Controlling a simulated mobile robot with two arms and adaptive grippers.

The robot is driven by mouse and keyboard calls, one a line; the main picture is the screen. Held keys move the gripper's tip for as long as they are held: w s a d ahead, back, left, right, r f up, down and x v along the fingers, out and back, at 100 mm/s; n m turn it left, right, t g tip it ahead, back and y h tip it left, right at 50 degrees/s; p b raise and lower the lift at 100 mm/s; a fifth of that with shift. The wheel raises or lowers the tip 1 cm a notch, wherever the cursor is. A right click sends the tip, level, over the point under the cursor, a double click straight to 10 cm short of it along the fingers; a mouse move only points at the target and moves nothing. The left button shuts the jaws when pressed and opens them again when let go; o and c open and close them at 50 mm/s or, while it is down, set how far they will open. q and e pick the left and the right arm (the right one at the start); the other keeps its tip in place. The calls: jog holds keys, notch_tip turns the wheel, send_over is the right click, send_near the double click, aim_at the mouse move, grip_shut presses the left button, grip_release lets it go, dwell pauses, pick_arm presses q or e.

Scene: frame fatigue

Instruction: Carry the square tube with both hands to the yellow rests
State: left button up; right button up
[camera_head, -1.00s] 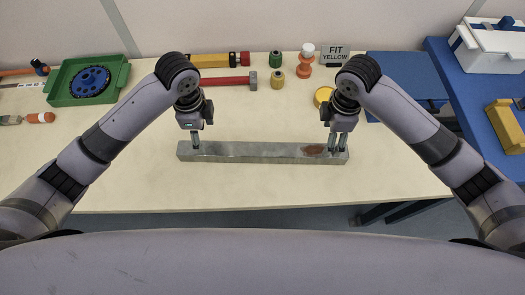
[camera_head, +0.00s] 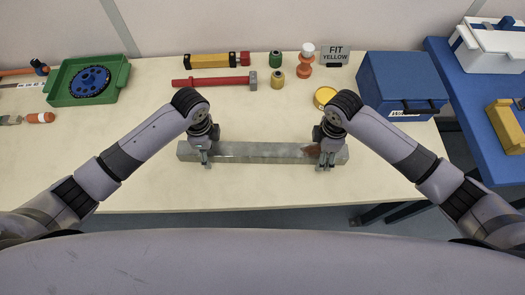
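The grey metal square tube (camera_head: 262,150) lies left to right near the table's front edge, with a rusty brown patch near its right end. My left gripper (camera_head: 207,159) is down at the tube's left part, a finger showing against its near side. My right gripper (camera_head: 325,157) is down at the tube's right part, also with a finger at its near side. The far fingers are mostly hidden, so I cannot tell whether either gripper is closed on the tube. A yellow block (camera_head: 507,126), possibly a rest, is on the blue surface at the right edge.
A red-handled hammer (camera_head: 215,83), small cylinders and a green tray (camera_head: 112,92) lie behind and left. A white-lidded box (camera_head: 490,45) is far right. Table left of the tube is clear.

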pick_arm(q)
grip_shut()
pick_arm(e)
grip_shut()
pick_arm(q)
jog(key=shift+w+r, duration=0.1)
jog(key=shift+r, duration=0.05)
pick_arm(e)
jog(key=shift+w+r, duration=0.1)
dwell(0.4)
